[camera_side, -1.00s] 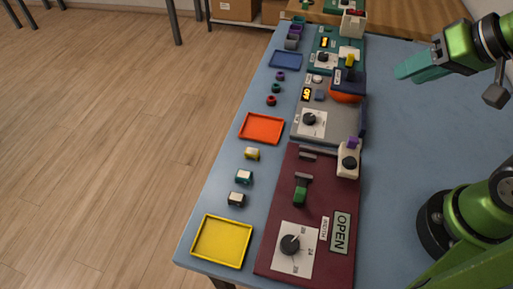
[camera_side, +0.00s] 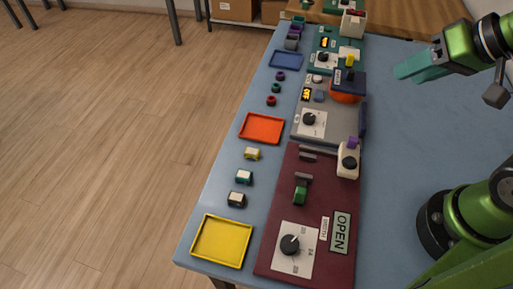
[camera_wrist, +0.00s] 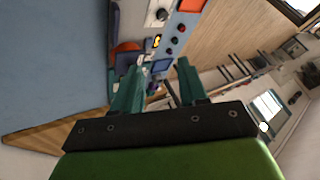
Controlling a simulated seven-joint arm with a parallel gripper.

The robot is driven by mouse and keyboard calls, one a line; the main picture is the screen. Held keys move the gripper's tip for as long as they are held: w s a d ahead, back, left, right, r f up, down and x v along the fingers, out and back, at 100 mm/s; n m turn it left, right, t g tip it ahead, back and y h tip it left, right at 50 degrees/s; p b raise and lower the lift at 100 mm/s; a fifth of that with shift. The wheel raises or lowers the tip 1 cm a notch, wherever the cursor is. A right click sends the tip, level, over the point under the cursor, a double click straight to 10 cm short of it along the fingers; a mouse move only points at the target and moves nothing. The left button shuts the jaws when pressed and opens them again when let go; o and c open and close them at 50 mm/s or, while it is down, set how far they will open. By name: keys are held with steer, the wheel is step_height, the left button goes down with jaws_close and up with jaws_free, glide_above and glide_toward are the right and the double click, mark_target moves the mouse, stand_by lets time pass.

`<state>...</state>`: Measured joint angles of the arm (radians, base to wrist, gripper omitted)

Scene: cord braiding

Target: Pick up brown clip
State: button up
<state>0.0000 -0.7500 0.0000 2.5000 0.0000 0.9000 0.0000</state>
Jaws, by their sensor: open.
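Three small clips stand in a row on the blue table, left of the maroon panel in the side view. The nearest clip (camera_side: 237,199) has a pale top and dark sides and looks most like the brown one, though its colour is hard to tell. A teal and white clip (camera_side: 244,177) is behind it, then a yellow clip (camera_side: 252,153). My gripper (camera_side: 402,71) is raised over the right side of the table, well away from the clips. Its teal fingers are apart and empty in the wrist view (camera_wrist: 162,67). I cannot make out the clips there.
A yellow tray (camera_side: 222,262) and an orange tray (camera_side: 262,142) lie along the left table edge. The maroon panel (camera_side: 268,250) with dial and green lever stands between clips and arm. A grey panel (camera_side: 330,133) is behind it. The right side of the blue table (camera_side: 410,130) is clear.

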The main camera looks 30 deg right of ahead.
steer(key=o, duration=0.4)
steer(key=shift+o, duration=0.2)
